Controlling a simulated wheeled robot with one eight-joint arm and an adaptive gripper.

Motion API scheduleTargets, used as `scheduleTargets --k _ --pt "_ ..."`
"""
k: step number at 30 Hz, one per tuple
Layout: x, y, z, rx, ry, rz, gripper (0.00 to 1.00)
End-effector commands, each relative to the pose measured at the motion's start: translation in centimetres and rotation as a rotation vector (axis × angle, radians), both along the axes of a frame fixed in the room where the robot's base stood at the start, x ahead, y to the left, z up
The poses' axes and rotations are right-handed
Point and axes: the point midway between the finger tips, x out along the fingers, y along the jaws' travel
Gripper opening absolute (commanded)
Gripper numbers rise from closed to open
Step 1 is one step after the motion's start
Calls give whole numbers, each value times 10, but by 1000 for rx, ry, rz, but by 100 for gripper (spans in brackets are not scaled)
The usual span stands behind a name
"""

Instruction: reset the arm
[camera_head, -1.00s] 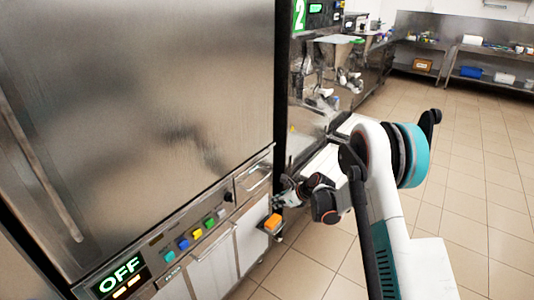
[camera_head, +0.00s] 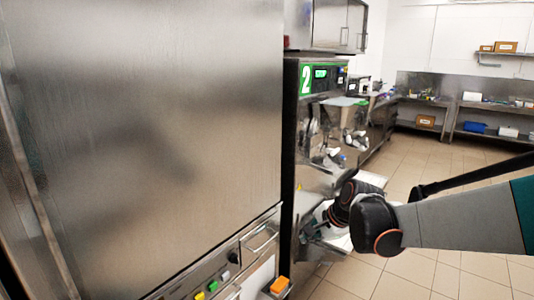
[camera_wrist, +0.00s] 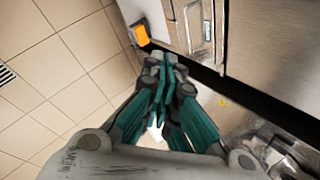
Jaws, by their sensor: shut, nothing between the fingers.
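My gripper (camera_wrist: 160,62) is shut and empty in the wrist view, its teal fingers together, pointing at the freezer's lower front. In the head view my gripper (camera_head: 308,228) is small and partly dark beside the freezer's right edge, and my arm reaches in from the right.
The large steel freezer (camera_head: 150,130) fills the left. An orange block (camera_head: 279,286) sticks out at its lower right edge and also shows in the wrist view (camera_wrist: 141,35). Machine 2 (camera_head: 305,110) stands behind. Tiled floor (camera_head: 450,200) is open on the right.

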Motion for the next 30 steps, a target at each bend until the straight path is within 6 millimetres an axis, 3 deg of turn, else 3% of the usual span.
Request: scheduleTargets --k 6,13,24,30 --pt "-65 -16 36 -196 -83 185 0" --pt "-133 -33 56 -410 -155 389 0" --pt "-239 -60 55 -751 -234 730 0" --pt "-277 -71 45 -892 -251 876 0"
